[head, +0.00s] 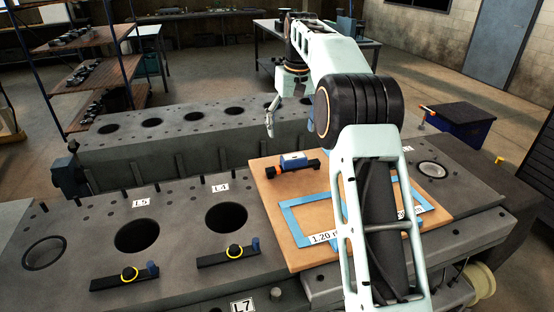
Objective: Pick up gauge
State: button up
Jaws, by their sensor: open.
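A small device with a blue and white body on a dark bar with an orange-red end (292,161) lies at the back of the wooden board; it looks like the gauge, though I cannot be sure. Two black bars, each with a yellow ring and a blue knob, lie on the near engine block: one below L5 (125,279), one below L4 (229,255). They could also be gauges. My gripper (284,120) is open, raised above and behind the board, with its fingers pointing down and apart from the device. My arm covers the board's right part.
The wooden board (262,185) bears blue tape outlines (290,222) and a label reading 1.20. The near block (70,225) has open bores. A second block (100,150) stands behind. Shelves (95,70) are at back left, a blue box (458,116) at right.

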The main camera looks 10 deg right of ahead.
aim_at(294, 156)
jog(key=f, duration=0.7)
jog(key=w+d+f, duration=0.1)
jog(key=f, duration=0.3)
jog(key=shift+f+b, duration=0.15)
jog(key=shift+b, duration=0.15)
jog(key=shift+w, duration=0.1)
jog(key=c, duration=1.2)
